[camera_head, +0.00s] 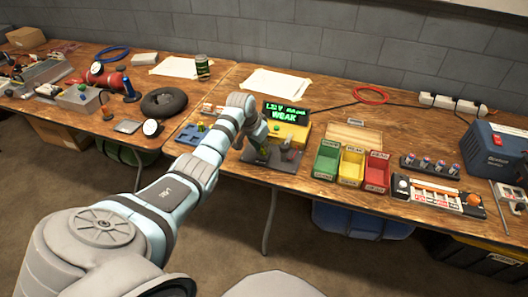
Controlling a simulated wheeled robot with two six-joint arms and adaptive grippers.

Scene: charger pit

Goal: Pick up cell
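My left arm reaches in from the left. My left gripper (261,152) points down over the dark base (284,160) of a cell tester, and its fingers are too small and dark to tell open from shut. The yellow tester (303,133) stands just behind, with a green display (286,113) that reads about 1.32 V and WEAK. Any cell at the fingertips is hidden or too small to make out. A dark rack (430,166) at the right holds several upright cells. My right gripper is not in view.
Green (326,162), yellow (351,167) and red (376,173) open bins stand right of the tester. A charger strip (437,197) lies near the front edge, and a blue power unit (494,148) is far right. A blue tray (190,134) lies left of the gripper.

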